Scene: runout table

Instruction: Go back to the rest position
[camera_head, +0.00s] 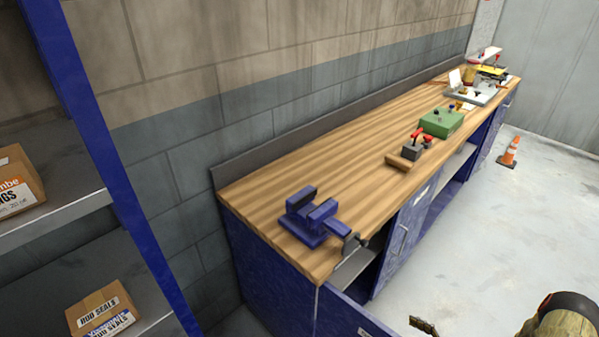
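At the bottom right corner of the head view, a rounded yellow-brown part with a dark end seems to be a piece of my arm. A small dark, mottled tip at the bottom edge, left of that part, may belong to my gripper (423,326). The rest is cut off by the frame, so I cannot see its fingers, whether they are open or shut, or whether they hold anything. The visible tip is in front of the workbench (345,185), over the floor side, apart from the things on the top.
A blue vise (314,220) stands at the bench's near end. Shelves with cartons (101,310) stand left. A traffic cone (510,152) stands on otherwise open floor right.

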